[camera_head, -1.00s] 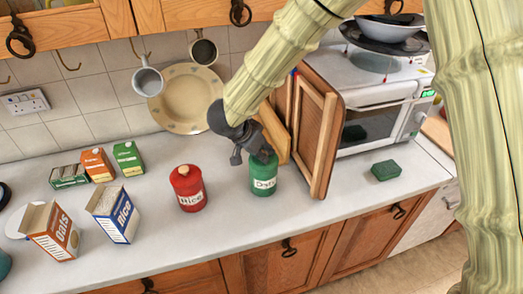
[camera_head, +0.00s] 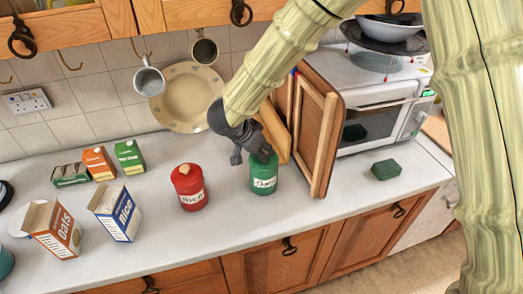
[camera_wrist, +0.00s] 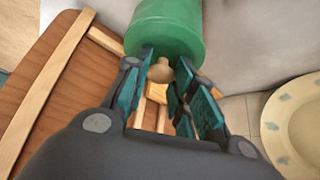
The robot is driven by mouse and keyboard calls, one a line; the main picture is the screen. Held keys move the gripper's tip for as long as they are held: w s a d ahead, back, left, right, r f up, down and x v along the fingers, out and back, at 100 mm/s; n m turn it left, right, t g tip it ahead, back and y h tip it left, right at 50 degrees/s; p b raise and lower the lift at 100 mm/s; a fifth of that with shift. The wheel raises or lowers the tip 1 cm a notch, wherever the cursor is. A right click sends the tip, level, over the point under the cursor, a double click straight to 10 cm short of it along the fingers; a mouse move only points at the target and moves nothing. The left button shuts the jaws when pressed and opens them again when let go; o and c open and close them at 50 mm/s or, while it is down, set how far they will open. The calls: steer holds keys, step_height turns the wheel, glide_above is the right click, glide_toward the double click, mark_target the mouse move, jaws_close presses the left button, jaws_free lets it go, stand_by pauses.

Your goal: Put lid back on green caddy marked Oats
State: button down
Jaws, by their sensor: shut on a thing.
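The green caddy (camera_head: 264,180) stands upright on the worktop, with a white label that looks like "Oats" but is blurred. It also shows at the top of the wrist view (camera_wrist: 165,25). My gripper (camera_head: 262,156) is right over the caddy's top, pointing down at it. In the wrist view my gripper's fingers (camera_wrist: 166,80) are on both sides of a pale wooden lid knob (camera_wrist: 160,70), shut on it. The green lid is at the caddy's mouth, largely hidden by the fingers. I cannot tell whether it sits fully down or a small gap remains.
A red caddy (camera_head: 189,188) with its lid on stands to the left. A framed wooden panel (camera_head: 319,140) stands close on the right, beside the microwave (camera_head: 385,85). Oats (camera_head: 57,232) and Rice (camera_head: 117,215) boxes stand further left. The worktop's front strip is clear.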

steer(key=shift+s+r+p, duration=0.1)
steer(key=shift+r+p, duration=0.6)
steer(key=shift+p, duration=0.35)
stand_by(0.4)
steer(key=shift+f+p, duration=0.2)
steer(key=shift+p, duration=0.2)
stand_by(0.9)
steer(key=shift+p, duration=0.5)
stand_by(0.5)
stand_by(0.5)
steer(key=c, duration=0.6)
jaws_free()
steer(key=shift+r, duration=0.1)
steer(key=shift+r+p, duration=2.3)
steer(key=shift+p, duration=0.35)
steer(key=shift+r, duration=1.1)
